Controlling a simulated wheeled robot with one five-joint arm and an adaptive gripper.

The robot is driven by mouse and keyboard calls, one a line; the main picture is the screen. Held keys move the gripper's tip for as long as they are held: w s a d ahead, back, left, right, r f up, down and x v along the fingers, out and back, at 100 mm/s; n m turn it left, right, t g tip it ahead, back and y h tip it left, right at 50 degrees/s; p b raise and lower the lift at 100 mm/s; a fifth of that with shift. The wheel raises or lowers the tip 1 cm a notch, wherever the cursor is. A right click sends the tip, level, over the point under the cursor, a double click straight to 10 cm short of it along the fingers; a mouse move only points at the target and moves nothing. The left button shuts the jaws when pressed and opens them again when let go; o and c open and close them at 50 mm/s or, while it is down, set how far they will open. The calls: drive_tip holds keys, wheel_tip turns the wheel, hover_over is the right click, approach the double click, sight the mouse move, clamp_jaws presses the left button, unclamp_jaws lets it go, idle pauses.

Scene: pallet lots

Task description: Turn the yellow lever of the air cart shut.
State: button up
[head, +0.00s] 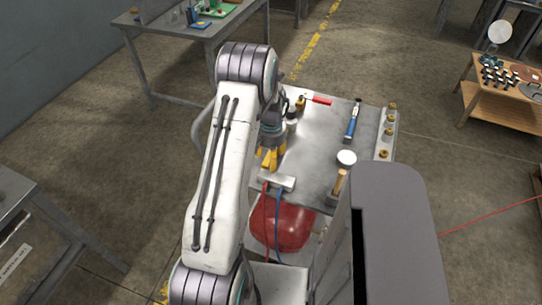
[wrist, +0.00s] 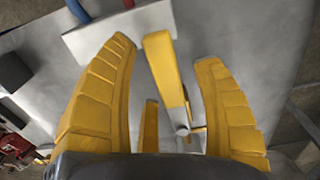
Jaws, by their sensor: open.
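The air cart (head: 318,145) has a grey top, a red tank (head: 283,225) below and a pale block (head: 276,182) with red and blue hoses. The block also shows at the top of the wrist view (wrist: 118,30). The yellow lever (wrist: 164,70) stands between my gripper's fingers in the wrist view, running from the block toward a round pivot (wrist: 182,130). My gripper (wrist: 166,52) is open, with one yellow finger on each side of the lever and visible gaps. In the head view my gripper (head: 268,160) is over the cart's left part, and I cannot separate the lever from the fingers there.
On the cart top lie a red-handled tool (head: 318,100), a blue-handled tool (head: 352,120), a white round piece (head: 346,158) and a wooden handle (head: 338,186). Brass fittings (head: 388,130) line the right edge. Other tables stand behind, left and right.

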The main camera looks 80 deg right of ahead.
drive_tip(key=shift+f, duration=0.1)
clamp_jaws()
idle(0.7)
